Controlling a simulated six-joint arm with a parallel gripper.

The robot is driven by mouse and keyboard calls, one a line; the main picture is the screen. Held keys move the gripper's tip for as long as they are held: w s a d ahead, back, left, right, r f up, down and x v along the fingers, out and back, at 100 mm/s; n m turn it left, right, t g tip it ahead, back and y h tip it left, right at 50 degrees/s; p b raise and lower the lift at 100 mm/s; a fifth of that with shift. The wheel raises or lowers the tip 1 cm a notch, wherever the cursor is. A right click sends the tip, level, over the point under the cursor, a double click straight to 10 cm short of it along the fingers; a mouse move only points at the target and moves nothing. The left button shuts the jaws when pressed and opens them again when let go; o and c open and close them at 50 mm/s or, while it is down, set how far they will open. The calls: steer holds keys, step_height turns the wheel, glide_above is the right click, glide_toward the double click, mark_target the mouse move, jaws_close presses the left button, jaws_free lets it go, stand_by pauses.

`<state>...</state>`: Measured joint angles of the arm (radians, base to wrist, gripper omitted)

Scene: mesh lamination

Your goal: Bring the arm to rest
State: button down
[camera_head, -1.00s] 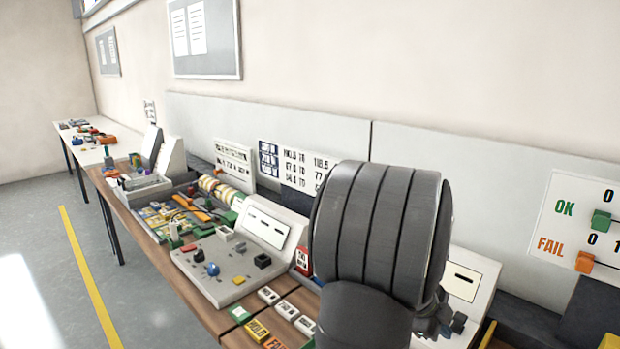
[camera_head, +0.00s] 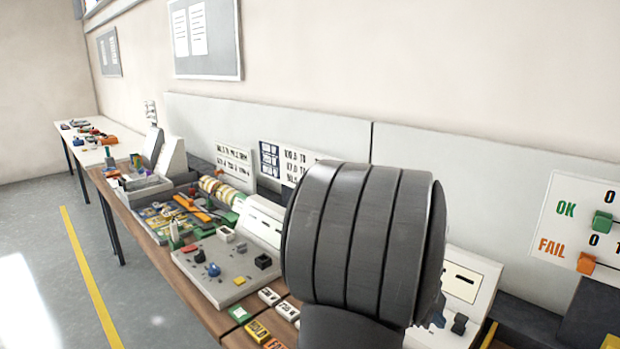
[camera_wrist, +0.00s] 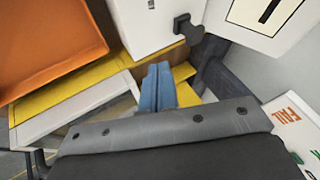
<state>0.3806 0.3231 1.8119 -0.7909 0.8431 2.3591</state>
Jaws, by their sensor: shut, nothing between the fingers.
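My gripper's blue fingers (camera_wrist: 158,88) show in the wrist view, pressed together with nothing between them. They point toward the white housings and a yellow part beyond. I cannot tell the exact gap to these. In the head view my large dark grey arm link fills the lower centre right and hides most of my gripper and part of the bench behind it.
An orange tray (camera_wrist: 45,45) is at upper left in the wrist view. A white slotted box (camera_head: 462,280) stands right of my arm. The OK/FAIL board (camera_head: 570,220) is at the far right. A grey panel (camera_head: 215,268) and small labelled blocks (camera_head: 258,331) lie left.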

steer(key=v, duration=0.6)
steer(key=x, duration=1.1)
steer(key=s+a+r, duration=0.5)
steer(key=a+r, duration=0.3)
steer(key=a, duration=0.2)
steer(key=w+d+r+n+g+y, duration=0.1)
steer(key=w+d+r+n+y, duration=0.2)
steer(key=d+n, duration=0.3)
steer(key=shift+w+d+r+n+g, duration=0.25)
steer(key=shift+r+n+g, duration=0.2)
steer(key=shift+n, duration=0.25)
stand_by(0.6)
